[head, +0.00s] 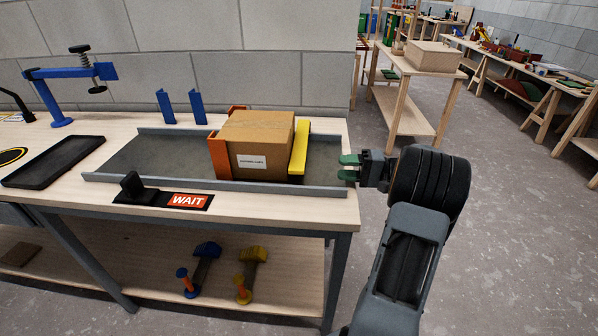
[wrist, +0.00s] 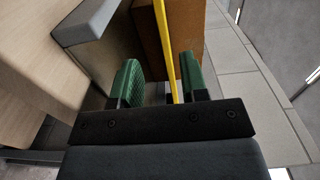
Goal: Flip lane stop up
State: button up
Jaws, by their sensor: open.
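The lane stop appears to be the yellow bar (head: 301,148) across the right part of the grey lane (head: 135,156). It stands just right of a cardboard box (head: 258,135), and I cannot tell whether they touch. My gripper (head: 349,167) is open and empty at the lane's right end, its green fingers pointing left toward the bar, with a gap between. In the wrist view the yellow bar (wrist: 164,45) shows as a thin edge running between the fingers (wrist: 161,82), with the box (wrist: 188,35) behind it.
An orange bracket (head: 218,157) is at the box's left side. Low rails edge the lane. A black block on a base with a red WAIT sign (head: 188,200) sits at the front edge. Blue uprights (head: 197,107), a black tray (head: 55,160) and a blue clamp (head: 62,115) stand left.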

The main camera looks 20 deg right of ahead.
aim_at(299, 163)
jog(key=x, duration=1.3)
jog(key=shift+w+r, duration=0.1)
jog(key=shift+c, duration=0.4)
grip_shut()
